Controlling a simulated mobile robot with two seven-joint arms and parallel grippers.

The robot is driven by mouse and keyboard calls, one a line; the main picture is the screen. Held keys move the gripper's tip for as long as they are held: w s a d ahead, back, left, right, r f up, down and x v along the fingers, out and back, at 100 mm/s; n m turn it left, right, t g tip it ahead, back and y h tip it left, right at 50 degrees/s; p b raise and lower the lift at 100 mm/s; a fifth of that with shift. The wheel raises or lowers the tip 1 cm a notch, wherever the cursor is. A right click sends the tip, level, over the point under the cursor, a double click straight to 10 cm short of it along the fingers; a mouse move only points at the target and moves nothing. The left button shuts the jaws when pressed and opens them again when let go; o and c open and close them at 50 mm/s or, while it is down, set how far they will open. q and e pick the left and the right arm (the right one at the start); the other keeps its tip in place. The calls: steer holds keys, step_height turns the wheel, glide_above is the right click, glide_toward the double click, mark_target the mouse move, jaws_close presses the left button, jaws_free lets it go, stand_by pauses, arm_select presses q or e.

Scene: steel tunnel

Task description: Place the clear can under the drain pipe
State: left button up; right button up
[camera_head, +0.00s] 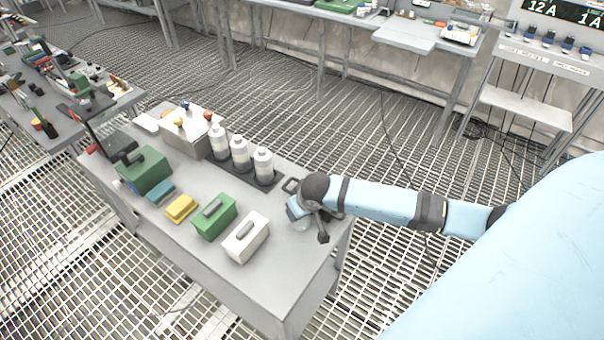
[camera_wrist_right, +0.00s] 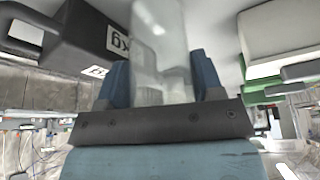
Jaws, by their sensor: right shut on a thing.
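The clear can (camera_wrist_right: 160,45) is see-through and fills the middle of the right wrist view, between the blue fingers of my right gripper (camera_wrist_right: 160,85). In the head view my right gripper (camera_head: 300,210) is over the right end of the grey table (camera_head: 285,285), shut on the can. The can is mostly hidden there by the gripper, and I cannot tell whether it touches the table. I cannot make out a drain pipe in either view. My left gripper is not in view.
Three white bottles (camera_head: 240,152) stand on a dark strip beside a metal box with coloured knobs (camera_head: 195,138). A white handled box (camera_head: 246,238), green handled box (camera_head: 214,217), yellow block (camera_head: 181,208) and teal block (camera_head: 161,193) lie left of the gripper. The table's front strip is clear.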

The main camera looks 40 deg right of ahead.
steer(key=shift+f, duration=0.1)
steer(key=o, duration=0.9)
